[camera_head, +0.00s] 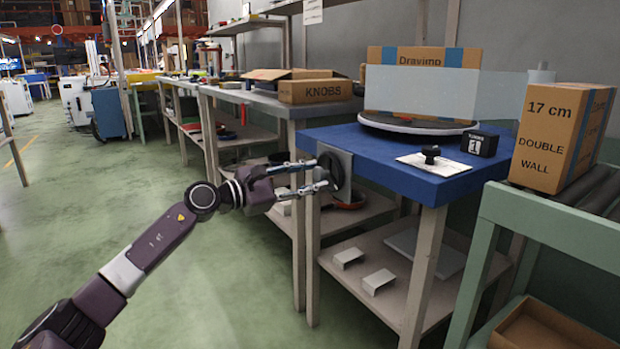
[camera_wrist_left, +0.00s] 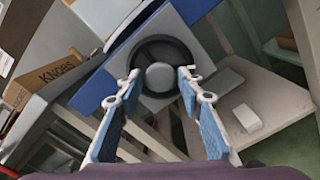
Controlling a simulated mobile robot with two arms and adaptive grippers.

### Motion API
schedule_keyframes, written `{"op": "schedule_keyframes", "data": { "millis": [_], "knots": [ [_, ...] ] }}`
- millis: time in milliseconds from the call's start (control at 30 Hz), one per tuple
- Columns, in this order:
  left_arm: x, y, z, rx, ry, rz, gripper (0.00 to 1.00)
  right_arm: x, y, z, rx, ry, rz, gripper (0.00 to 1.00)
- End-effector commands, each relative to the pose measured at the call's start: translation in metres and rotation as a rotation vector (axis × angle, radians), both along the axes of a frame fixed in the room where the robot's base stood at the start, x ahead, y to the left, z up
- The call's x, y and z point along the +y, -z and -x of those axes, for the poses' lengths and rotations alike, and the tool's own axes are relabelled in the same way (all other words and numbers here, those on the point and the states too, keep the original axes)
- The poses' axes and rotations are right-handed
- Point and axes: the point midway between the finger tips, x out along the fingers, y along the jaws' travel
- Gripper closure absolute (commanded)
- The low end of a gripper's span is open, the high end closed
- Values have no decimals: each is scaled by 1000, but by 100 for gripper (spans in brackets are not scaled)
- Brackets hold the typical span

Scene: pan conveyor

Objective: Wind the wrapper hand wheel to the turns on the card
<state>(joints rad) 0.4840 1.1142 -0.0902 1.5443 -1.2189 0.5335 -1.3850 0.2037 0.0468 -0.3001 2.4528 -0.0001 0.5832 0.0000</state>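The dark hand wheel (camera_head: 333,171) is on a grey plate at the left front of the blue wrapper table (camera_head: 352,136). In the left wrist view the wheel (camera_wrist_left: 160,42) is a dark ring around a round grey hub (camera_wrist_left: 160,76). My left gripper (camera_head: 327,178) is open in front of the wheel. In the wrist view its fingertips (camera_wrist_left: 160,73) are either side of the hub, with gaps; contact is not visible. A small black block (camera_head: 480,143) on the table shows a white label reading "1". A labelled box (camera_head: 420,90) stands behind a translucent sheet on the round turntable (camera_head: 418,125). My right gripper is not in view.
A black knob (camera_head: 431,152) stands on a white plate. A "17 cm DOUBLE WALL" box (camera_head: 558,137) sits on rollers at the right. A KNOBS box (camera_head: 315,91) is on the neighbouring bench. Shelves with parts lie below. The green floor at left is clear.

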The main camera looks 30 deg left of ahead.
Motion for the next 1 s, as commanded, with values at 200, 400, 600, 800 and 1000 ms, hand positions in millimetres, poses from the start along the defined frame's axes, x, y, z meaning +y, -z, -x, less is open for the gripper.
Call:
{"op": "schedule_keyframes", "data": {
  "millis": [200,400,600,800,1000],
  "knots": [
    [0,0,0,1,1,1,54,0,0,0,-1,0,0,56],
    [0,1,1,2,2,1,54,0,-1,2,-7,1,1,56],
    [6,2,13,4,0,1,54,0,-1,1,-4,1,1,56],
    [13,3,31,5,1,0,54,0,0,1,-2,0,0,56],
    [20,3,49,6,1,2,54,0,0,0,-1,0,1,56]
  ]
}}
